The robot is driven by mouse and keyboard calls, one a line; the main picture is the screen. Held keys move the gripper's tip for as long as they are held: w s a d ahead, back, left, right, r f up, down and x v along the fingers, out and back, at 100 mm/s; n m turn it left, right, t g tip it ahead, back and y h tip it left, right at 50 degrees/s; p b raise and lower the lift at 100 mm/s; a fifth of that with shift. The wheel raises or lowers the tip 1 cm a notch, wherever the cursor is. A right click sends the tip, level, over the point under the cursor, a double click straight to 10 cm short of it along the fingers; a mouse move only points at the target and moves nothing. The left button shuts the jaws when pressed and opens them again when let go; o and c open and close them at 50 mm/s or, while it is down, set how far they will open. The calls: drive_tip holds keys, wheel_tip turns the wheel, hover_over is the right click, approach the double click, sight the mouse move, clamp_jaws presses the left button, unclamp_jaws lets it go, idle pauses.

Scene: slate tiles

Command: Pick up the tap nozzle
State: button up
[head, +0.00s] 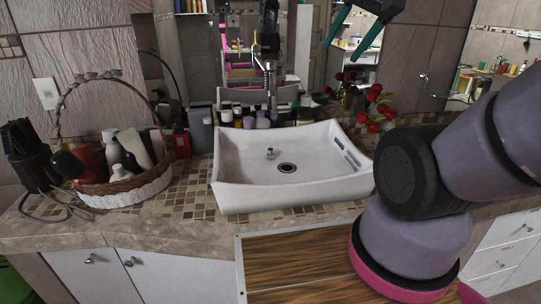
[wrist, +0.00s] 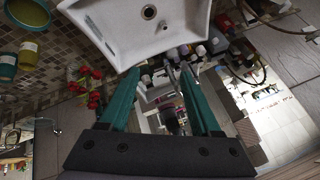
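A chrome tap (head: 270,82) stands upright behind the white sink (head: 232,190). A small metal piece (head: 270,154) sits low on the basin's back wall, near the drain. It also shows in the wrist view (wrist: 165,25). I cannot tell which of these is the tap nozzle. My gripper (head: 340,52) is raised high, to the right of the tap, at the top edge of the head view. In the wrist view its teal fingers (wrist: 165,72) are spread wide, with nothing held. The tap (wrist: 172,58) appears between them, at a distance.
A wicker basket (head: 145,187) of bottles stands left of the sink. Several small bottles (head: 250,118) line the back by the mirror. Red flowers (head: 376,110) stand right of the sink. The tiled counter (head: 195,205) is bare between basket and sink.

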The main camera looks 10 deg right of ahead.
drive_tip(key=w+a+f+m+g+y, duration=0.1)
drive_tip(key=w+a+f+m+g, duration=0.15)
drive_tip(key=w+f, duration=0.5)
drive_tip(key=m+y, duration=0.9)
drive_tip(key=m, duration=0.7)
approach(270, 149)
drive_tip(key=shift+t, duration=0.35)
drive_tip(key=x, duration=0.7)
drive_tip(key=f+x, duration=0.1)
drive_tip(key=x, duration=0.2)
drive_tip(key=shift+s+f, duration=0.1)
drive_tip(key=shift+s, duration=0.2)
clamp_jaws()
